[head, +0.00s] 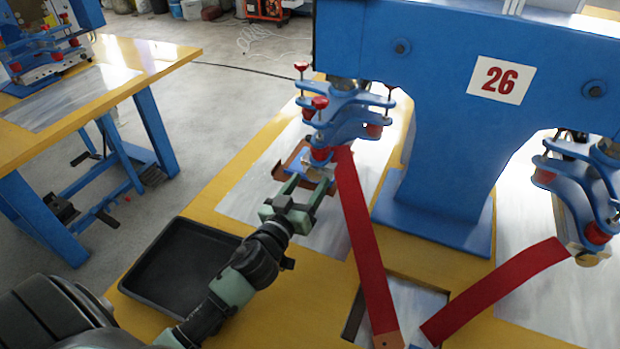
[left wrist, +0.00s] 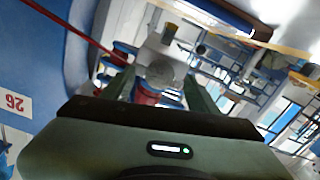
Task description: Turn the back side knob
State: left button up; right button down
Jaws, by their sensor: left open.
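The blue press head (head: 345,108) on the left of machine 26 carries several red knobs. One red knob (head: 321,152) sits low on its near side, just beyond my left gripper (head: 312,179). Other red knobs show higher up, at the left (head: 302,66) and front (head: 320,103). I cannot tell which is the back side knob. My left gripper is open, reaching up to the press head from below left. In the left wrist view, a red knob (left wrist: 147,97) and a grey metal part (left wrist: 162,72) show between the fingers; contact is unclear. My right gripper is out of view.
A black tray (head: 180,265) lies on the yellow table in front left. Red straps (head: 360,240) run from the press heads toward the front. A second blue press head (head: 585,190) stands at the right. Another yellow table (head: 140,62) is across the aisle.

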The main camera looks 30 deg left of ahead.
pick_arm(q)
jog(key=shift+w, duration=0.65)
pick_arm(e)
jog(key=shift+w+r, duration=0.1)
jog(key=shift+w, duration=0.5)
pick_arm(q)
grip_shut()
